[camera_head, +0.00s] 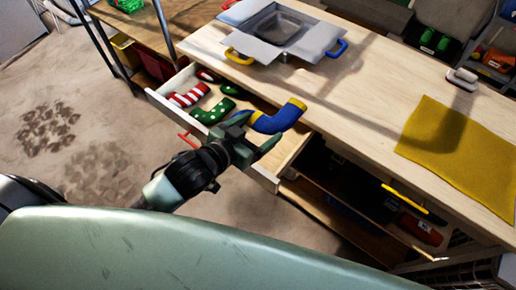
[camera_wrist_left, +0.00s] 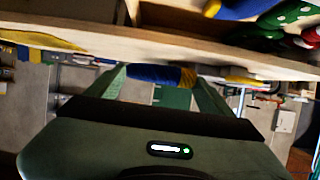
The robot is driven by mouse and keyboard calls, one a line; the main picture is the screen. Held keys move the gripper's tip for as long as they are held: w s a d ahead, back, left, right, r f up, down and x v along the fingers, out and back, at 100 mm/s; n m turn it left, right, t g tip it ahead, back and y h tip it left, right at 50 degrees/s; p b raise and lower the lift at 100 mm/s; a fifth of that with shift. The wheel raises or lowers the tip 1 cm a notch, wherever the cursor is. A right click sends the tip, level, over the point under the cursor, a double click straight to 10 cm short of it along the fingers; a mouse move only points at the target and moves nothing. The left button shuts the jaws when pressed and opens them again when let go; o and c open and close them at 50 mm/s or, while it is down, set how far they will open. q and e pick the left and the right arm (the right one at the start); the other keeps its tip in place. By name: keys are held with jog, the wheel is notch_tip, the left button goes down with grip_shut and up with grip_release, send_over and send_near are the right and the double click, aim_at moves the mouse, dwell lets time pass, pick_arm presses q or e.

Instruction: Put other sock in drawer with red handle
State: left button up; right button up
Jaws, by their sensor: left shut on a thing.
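The drawer with the red handle (camera_head: 187,141) is pulled out of the workbench; its front panel (camera_head: 262,177) faces me. Inside lie a red-and-white striped sock (camera_head: 187,96) and a green sock with white dots (camera_head: 212,112). A blue sock with yellow ends (camera_head: 281,118) shows at the drawer's right part, beside my left gripper (camera_head: 256,136). In the left wrist view, the left gripper (camera_wrist_left: 160,88) is shut on blue-and-yellow fabric (camera_wrist_left: 155,76). Another blue-and-yellow piece (camera_wrist_left: 240,8) shows inside the drawer there. I cannot tell how the two pieces relate. My right gripper is not in view.
An open box (camera_head: 280,30) stands on the workbench, with a yellow cloth (camera_head: 450,145) at the right. The floor at the left is clear.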

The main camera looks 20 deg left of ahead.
pick_arm(q)
notch_tip(320, 180, down, 10)
jog(key=shift+f, duration=0.1)
jog(key=shift+b, duration=0.3)
jog(key=shift+f, duration=0.55)
jog(key=o, duration=1.3)
jog(key=shift+c, duration=0.2)
jog(key=shift+r, duration=0.15)
jog(key=v, duration=1.2)
jog(key=shift+r+b, duration=0.45)
jog(key=shift+r, duration=0.05)
jog(key=shift+a, duration=0.1)
